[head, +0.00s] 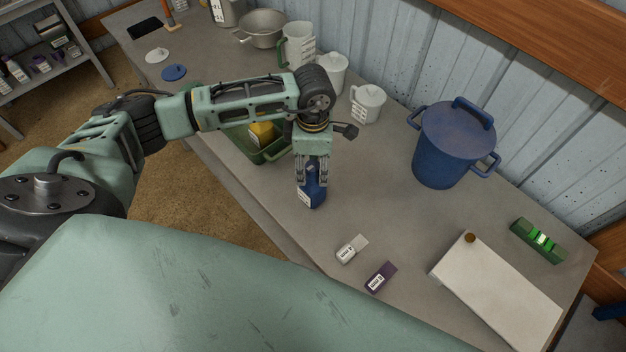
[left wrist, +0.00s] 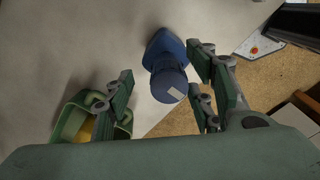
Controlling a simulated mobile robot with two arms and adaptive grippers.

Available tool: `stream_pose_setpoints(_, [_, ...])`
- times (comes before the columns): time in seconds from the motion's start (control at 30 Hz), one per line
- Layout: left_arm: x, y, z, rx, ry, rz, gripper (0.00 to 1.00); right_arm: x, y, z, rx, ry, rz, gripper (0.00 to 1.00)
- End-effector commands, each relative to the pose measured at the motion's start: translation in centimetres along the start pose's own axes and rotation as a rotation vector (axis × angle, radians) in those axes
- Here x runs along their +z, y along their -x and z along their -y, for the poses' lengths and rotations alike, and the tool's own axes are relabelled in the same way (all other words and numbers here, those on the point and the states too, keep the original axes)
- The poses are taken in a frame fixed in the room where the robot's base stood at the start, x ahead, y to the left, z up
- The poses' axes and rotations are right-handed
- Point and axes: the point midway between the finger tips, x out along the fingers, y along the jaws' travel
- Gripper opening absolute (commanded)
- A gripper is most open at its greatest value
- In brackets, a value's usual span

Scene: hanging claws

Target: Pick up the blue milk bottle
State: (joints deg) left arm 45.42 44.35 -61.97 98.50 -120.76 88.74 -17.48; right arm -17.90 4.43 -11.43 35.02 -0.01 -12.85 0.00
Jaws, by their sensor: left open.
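The blue milk bottle (head: 313,196) stands on the grey workbench near its front edge, with a pale label on its side. My left gripper (head: 312,172) points down at the bottle's top, and its fingers hide the upper part in the head view. In the left wrist view the bottle (left wrist: 167,80) shows between the spread fingers, closer to the right-hand ones, with a clear gap to the left-hand finger. The left gripper (left wrist: 162,88) is open and holds nothing. My right gripper is not in view.
A green crate (head: 273,152) with a yellow item sits just left of the bottle. White jugs (head: 368,103) stand behind, and a large blue pot (head: 452,150) stands to the right. Small white (head: 349,250) and purple (head: 380,277) items lie in front. The bench right of the bottle is clear.

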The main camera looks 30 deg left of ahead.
Motion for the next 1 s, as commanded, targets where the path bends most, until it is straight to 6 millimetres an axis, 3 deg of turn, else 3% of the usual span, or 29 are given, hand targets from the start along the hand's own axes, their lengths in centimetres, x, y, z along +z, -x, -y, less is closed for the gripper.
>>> stream_pose_setpoints(0.03, [0.0, -0.5, 0.3, -0.006, 0.000, -0.002, 0.50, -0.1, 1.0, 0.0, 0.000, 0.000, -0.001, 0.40])
stream_pose_setpoints(0.2, [0.1, -2.4, 0.1, -0.002, -0.001, 0.001, 0.50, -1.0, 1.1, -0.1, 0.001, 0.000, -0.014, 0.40])
stream_pose_setpoints(0.43, [0.1, -2.6, 0.1, 0.000, -0.001, 0.001, 0.50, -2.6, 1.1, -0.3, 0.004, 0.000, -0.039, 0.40])
stream_pose_setpoints(1.0, [0.1, -2.6, 0.1, 0.000, -0.001, 0.001, 0.01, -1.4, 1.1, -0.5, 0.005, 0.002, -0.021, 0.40])
